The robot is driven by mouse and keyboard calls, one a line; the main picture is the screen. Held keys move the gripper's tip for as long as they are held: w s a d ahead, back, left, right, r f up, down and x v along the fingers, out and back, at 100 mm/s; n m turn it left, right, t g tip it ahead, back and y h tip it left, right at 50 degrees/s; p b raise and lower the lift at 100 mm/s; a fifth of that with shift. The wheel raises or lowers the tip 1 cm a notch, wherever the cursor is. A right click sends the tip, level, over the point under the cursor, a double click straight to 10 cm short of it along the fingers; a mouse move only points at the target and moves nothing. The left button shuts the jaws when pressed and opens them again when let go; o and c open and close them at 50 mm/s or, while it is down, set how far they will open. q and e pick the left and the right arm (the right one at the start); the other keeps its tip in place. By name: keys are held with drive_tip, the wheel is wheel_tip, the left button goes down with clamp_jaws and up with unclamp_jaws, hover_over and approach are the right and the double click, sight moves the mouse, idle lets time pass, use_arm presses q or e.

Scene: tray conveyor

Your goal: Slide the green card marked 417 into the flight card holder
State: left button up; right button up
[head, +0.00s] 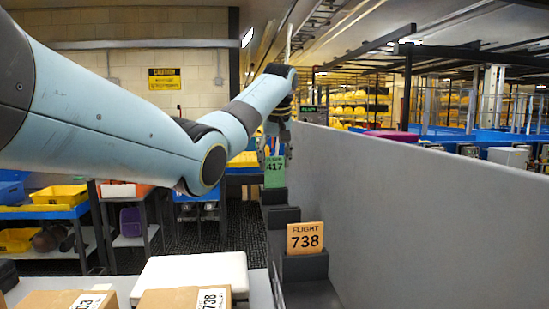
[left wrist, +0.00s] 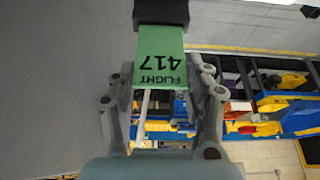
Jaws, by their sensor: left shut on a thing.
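The green card marked FLIGHT 417 (head: 274,172) hangs below my left gripper (head: 280,138) at the far end of the grey wall. In the left wrist view the card (left wrist: 160,68) appears upside down between the two fingers of my left gripper (left wrist: 160,73), which is shut on it. The card's lower edge meets a dark holder (left wrist: 161,12) at the top of that view. I cannot tell whether the edge is inside the slot or only in front of it. In the head view a dark holder (head: 274,196) lies just below the card. My right gripper is not in view.
An orange card marked 738 (head: 305,238) stands in a nearer dark holder (head: 306,267). The tall grey wall (head: 400,220) runs close along the right. Cardboard boxes (head: 185,298) and a white box (head: 190,274) are at the front. Shelves with yellow bins (head: 60,196) stand left.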

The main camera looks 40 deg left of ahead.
sight(274, 172)
use_arm(q)
drive_tip(key=shift+f+b, duration=0.45)
drive_tip(key=shift+f, duration=1.6)
drive_tip(key=o, duration=1.2)
drive_tip(key=v, duration=1.2)
drive_tip(key=shift+f, duration=0.1)
